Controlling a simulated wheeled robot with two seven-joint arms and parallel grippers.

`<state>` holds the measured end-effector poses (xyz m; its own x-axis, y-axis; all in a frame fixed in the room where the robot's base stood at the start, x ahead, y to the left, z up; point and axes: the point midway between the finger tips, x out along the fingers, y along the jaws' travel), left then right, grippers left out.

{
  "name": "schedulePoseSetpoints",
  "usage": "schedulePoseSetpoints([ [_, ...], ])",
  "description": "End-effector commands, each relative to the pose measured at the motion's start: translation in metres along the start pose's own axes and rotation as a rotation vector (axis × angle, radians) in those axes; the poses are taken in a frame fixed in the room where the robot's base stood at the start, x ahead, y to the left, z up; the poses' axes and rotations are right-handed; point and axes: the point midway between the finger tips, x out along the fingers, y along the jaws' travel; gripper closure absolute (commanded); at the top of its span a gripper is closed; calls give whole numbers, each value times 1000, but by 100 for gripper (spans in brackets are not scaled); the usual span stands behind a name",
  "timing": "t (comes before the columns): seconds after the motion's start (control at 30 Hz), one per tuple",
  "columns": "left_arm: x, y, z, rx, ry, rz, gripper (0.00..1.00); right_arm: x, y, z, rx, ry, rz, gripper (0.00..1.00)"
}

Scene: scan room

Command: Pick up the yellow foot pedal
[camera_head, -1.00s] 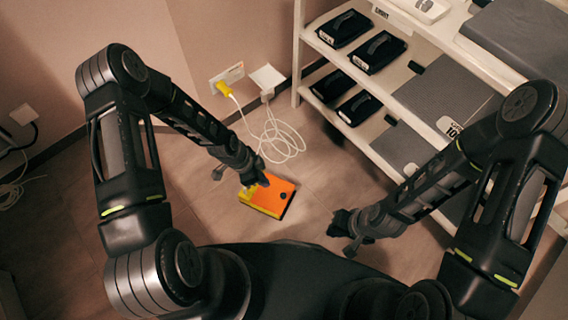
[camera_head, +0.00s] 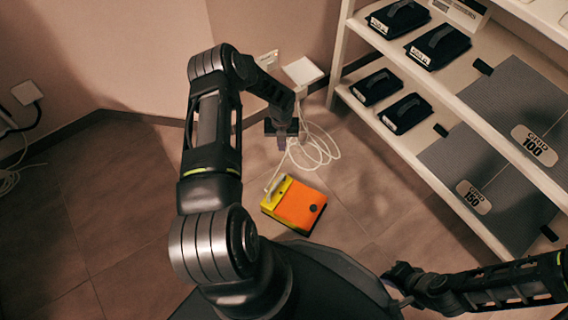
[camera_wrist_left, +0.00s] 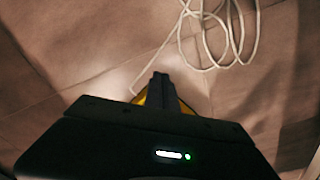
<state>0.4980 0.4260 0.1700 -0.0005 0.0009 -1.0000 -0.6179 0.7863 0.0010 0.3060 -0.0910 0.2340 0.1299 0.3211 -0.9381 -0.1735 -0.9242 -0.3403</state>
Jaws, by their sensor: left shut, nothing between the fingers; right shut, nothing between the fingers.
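The foot pedal (camera_head: 300,208), yellow on its left side with an orange top, lies on the floor in front of my body. My left gripper (camera_head: 282,142) is shut and empty, above and beyond the pedal in the head view. In the left wrist view, my shut fingers (camera_wrist_left: 163,82) cover most of a yellow patch (camera_wrist_left: 140,98), probably the pedal; only small bits show beside them. My right gripper (camera_head: 393,280) is shut and empty, low and to the right of the pedal.
A white cable (camera_head: 318,150) lies coiled on the floor beyond the pedal, with one strand reaching its left edge. A white shelf unit (camera_head: 385,135) with black cases and grey grid plates stands at right.

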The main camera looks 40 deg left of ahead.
Motion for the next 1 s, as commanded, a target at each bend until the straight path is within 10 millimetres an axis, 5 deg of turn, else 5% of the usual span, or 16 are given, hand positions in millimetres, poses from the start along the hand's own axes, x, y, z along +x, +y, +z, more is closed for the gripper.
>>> schedulePoseSetpoints([
  [0.27, 27, 0, -1, -1, 2, -1, 100, 13, 4, 0, 1, 4, 0, 100],
  [0.67, 108, -1, -1, -2, 2, -1, 100, 46, 15, -4, 4, 15, -3, 100],
  [1.0, 99, 0, -38, 0, 0, 0, 100, 41, 14, -4, 3, 14, -4, 100],
])
